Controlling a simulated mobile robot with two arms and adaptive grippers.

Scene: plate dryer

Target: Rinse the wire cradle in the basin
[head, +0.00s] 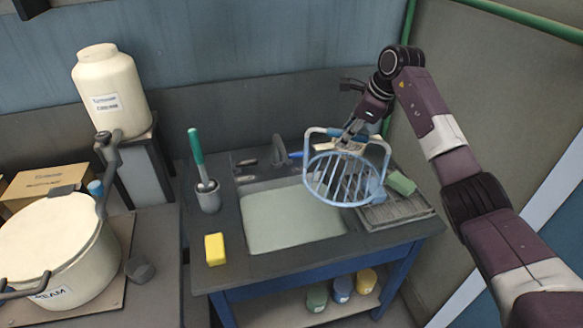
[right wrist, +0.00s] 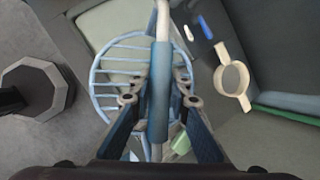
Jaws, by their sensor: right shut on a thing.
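The wire cradle (head: 346,179) is a light blue round rack with parallel bars and a raised handle. My right gripper (head: 352,136) is shut on its handle and holds it above the right part of the basin and the edge of the drainboard. In the right wrist view, the fingers of my right gripper (right wrist: 158,98) close around the blue handle sleeve, with the cradle's round grid (right wrist: 118,75) beyond. The basin (head: 285,220) is a pale grey-green sink set in the dark counter. A dark faucet (head: 279,151) stands at its back edge. My left gripper is not in view.
A yellow sponge (head: 215,249) and a brush in a grey cup (head: 207,196) stand left of the basin. A ridged drainboard (head: 397,211) with a green sponge (head: 401,183) lies on the right. A large cream pot (head: 50,245) is far left.

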